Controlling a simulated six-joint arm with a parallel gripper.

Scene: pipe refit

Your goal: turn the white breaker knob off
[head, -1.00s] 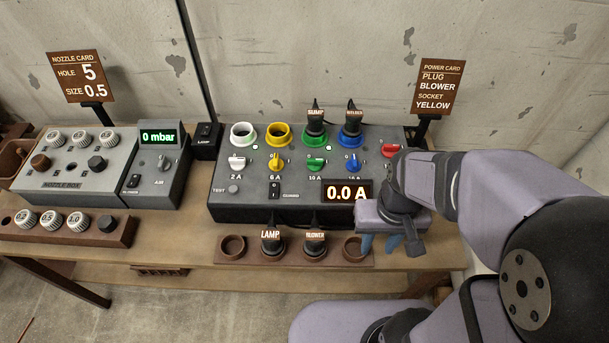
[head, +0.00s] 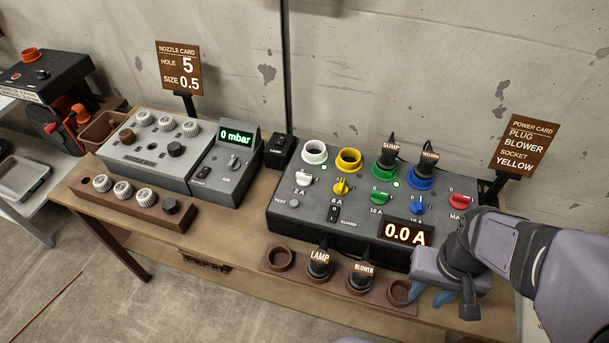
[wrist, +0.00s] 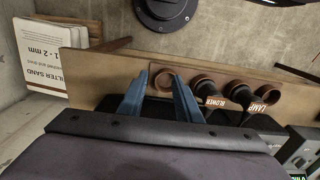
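The white breaker knob (head: 304,178) is on the sloped face of the dark power box (head: 290,222), below the empty white socket (head: 315,151). Its handle looks roughly crosswise, but its exact setting is too small to read. My gripper (head: 444,299) is at the box's front right corner, well to the right of the white knob. In the wrist view my gripper's blue fingers (wrist: 158,98) are spread apart with nothing between them, above the bench edge near an empty holder ring. The white knob is not in the wrist view.
Yellow (head: 341,187), green (head: 381,198), blue (head: 418,205) and red (head: 459,201) knobs share the row. Sump and another plug stand in the green and blue sockets. Lamp (head: 319,264) and blower (head: 361,277) plugs stand in the front rack. The display (head: 407,232) reads 0.0 A.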

